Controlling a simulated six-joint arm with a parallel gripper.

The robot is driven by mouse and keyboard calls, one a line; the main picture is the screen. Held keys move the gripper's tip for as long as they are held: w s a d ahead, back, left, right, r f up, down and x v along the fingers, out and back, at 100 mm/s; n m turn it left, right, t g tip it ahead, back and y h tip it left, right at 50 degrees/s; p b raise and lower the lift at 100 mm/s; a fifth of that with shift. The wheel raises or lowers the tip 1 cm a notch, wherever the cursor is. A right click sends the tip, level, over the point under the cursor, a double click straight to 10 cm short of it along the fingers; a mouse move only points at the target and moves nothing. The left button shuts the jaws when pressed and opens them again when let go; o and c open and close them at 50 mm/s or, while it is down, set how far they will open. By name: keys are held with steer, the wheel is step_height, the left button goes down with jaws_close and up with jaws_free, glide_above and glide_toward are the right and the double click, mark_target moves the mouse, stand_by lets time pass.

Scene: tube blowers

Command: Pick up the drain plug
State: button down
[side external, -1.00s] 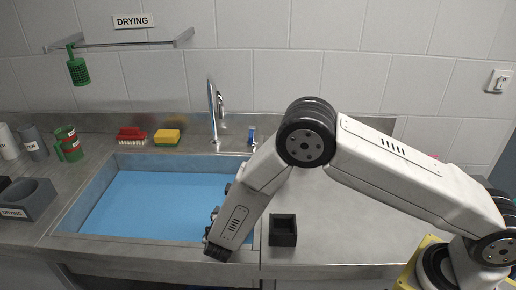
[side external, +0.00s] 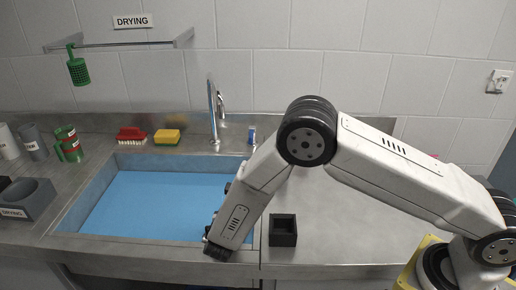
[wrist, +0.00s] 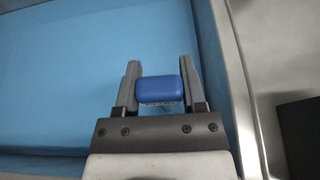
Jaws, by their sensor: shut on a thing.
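A blue rounded block, apparently the drain plug (wrist: 160,90), sits between the two fingers of my gripper (wrist: 160,70) in the wrist view. The fingers are shut on its sides. A small grey part shows just below its blue top; the rest of it is hidden. Blue sink surface lies beyond it. In the side view my gripper is mostly hidden behind my forearm, low at the right front of the sink (side external: 66,220), and the plug cannot be made out there.
A black square holder (side external: 282,238) stands on the counter right of the sink. A tap (side external: 215,115), red brush (side external: 131,136) and yellow sponge (side external: 167,137) are behind the sink. Mugs (side external: 69,145) and a grey drying holder (side external: 30,200) stand left.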

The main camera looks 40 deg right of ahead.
step_height(320, 180, up, 10)
stand_by(0.7)
stand_by(0.6)
steer(key=s+d+r+n+t+y, duration=0.3)
steer(key=s+d+r+n+y, duration=0.1)
steer(key=d+r, duration=0.8)
steer(key=shift+s+r+n+y, duration=0.2)
steer(key=shift+r+n+y, duration=0.5)
steer(key=shift+r+n, duration=0.1)
stand_by(4.2)
